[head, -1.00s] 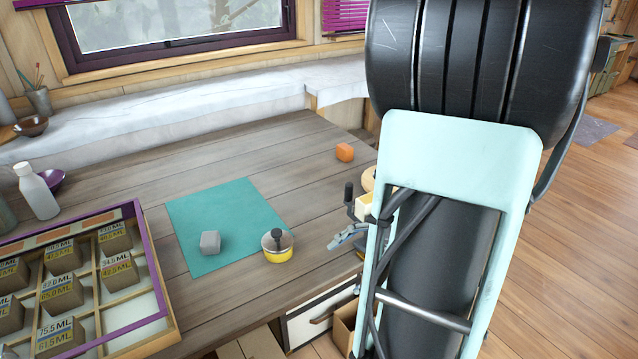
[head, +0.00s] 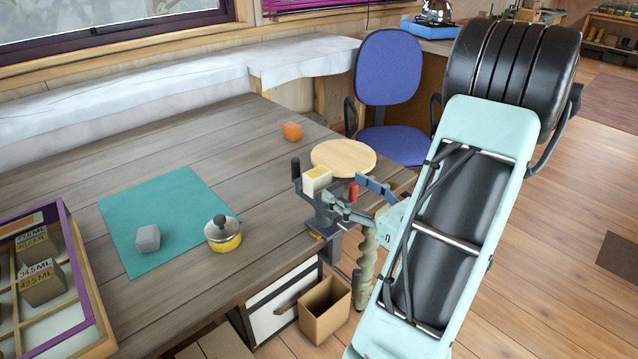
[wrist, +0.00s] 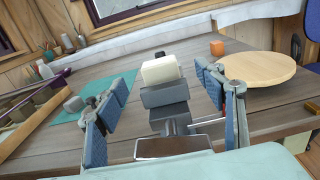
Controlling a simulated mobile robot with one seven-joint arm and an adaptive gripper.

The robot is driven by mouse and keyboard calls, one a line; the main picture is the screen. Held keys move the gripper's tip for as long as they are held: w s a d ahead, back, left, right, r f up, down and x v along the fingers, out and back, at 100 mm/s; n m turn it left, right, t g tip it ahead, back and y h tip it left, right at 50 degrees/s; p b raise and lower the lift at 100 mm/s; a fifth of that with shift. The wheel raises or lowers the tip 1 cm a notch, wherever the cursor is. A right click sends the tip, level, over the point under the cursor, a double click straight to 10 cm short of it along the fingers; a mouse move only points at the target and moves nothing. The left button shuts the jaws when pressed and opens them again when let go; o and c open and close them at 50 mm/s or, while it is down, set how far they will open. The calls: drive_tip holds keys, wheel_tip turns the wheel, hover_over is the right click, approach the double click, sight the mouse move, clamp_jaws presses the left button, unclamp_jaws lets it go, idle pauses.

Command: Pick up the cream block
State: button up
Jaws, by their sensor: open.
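The cream block (head: 317,181) rests on top of a dark grey vise-like fixture (head: 318,220) at the table's right edge. In the wrist view, the cream block (wrist: 160,70) is ahead, above the grey fixture body (wrist: 165,95). My gripper (wrist: 166,82) is open, its two blue-padded fingers spread left and right of the block's line in that view. Nothing is held between them. In the head view, my gripper (head: 368,200) is to the right of the block, apart from it; its nearer finger is hard to make out.
A round wooden board (head: 343,157) and orange block (head: 292,131) lie behind the fixture. A divided tray (head: 90,300) is left. A cardboard bin (head: 325,310) stands below.

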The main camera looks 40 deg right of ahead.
sight(317, 172)
drive_tip(key=w, duration=0.6)
drive_tip(key=w+a, duration=0.1)
drive_tip(key=w, duration=0.2)
drive_tip(key=shift+w+f, duration=0.2)
drive_tip(key=shift+w, duration=0.1)
drive_tip(key=c, duration=1.3)
drive_tip(key=shift+r, duration=0.1)
